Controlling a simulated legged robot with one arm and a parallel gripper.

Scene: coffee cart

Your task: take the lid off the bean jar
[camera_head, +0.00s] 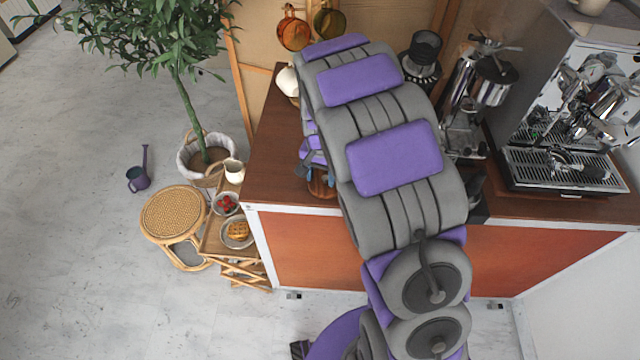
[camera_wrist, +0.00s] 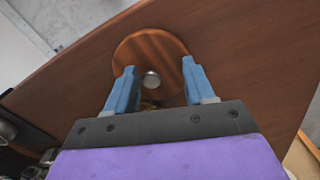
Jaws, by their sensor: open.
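In the wrist view a round wooden lid (camera_wrist: 168,47) with a small metal knob (camera_wrist: 151,80) is ahead of my gripper (camera_wrist: 158,68). My gripper is open, and its two blue fingers show on either side of the knob, over the lid; I cannot tell how far above it they are. In the head view a small wooden-brown part of the bean jar (camera_head: 322,186) shows at the left of the counter, below my gripper (camera_head: 304,170). My arm hides most of it, and the jar body is hidden below the lid in the wrist view.
The wooden counter (camera_head: 275,165) holds a grinder (camera_head: 480,90) and an espresso machine (camera_head: 565,150) on the right. A white vessel (camera_head: 287,80) stands behind the jar. A small cart (camera_head: 215,240) with food and a stool (camera_head: 173,213) stand on the left.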

